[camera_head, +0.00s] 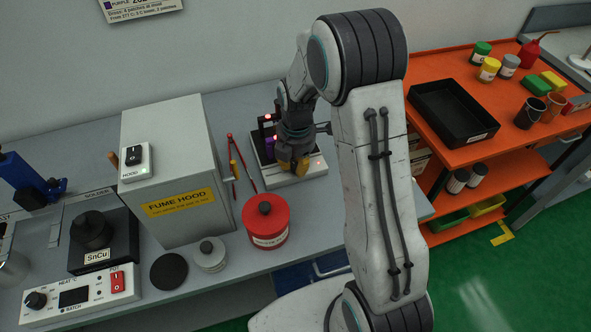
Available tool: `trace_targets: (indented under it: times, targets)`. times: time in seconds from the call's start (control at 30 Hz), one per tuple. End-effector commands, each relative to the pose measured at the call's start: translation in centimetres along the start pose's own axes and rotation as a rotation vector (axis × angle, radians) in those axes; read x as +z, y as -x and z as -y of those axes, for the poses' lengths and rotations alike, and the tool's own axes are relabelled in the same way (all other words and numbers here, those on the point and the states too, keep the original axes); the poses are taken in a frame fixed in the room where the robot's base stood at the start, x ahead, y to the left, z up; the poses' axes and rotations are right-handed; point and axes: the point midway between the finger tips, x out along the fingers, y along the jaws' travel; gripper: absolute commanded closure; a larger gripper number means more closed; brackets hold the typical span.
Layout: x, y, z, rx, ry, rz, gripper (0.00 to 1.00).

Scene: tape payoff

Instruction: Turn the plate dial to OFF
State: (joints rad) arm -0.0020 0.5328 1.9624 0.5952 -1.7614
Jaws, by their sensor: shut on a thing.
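The plate unit (314,167), a low pale base with dark upright parts on it, stands on the bench right of the fume hood. My gripper (294,174) points down at its front edge, with yellowish-brown fingertips. It is shut on the plate dial, which the fingers hide, so its setting and mark cannot be read. Red lights glow near the gripper and on the unit's upright part.
The fume hood (170,170) stands left of the plate. A red canister (266,222) stands in front. The solder pot (92,245) and heat panel (75,298) are lower left. An orange cart (470,160) stands right.

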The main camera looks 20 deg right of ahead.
Motion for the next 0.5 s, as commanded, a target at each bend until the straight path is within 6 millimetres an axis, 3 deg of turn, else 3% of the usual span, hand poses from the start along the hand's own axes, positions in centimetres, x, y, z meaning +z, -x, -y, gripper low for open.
trace_targets:
  times: [0.33, 0.37, 0.5]
  targets:
    - [-0.06, -0.14, 0.24, -0.009, 0.008, -0.002, 1.00]
    - [-0.06, -0.14, 0.24, -0.009, 0.008, -0.002, 0.77]
    - [-0.05, -0.12, 0.21, -0.007, 0.007, -0.001, 0.65]
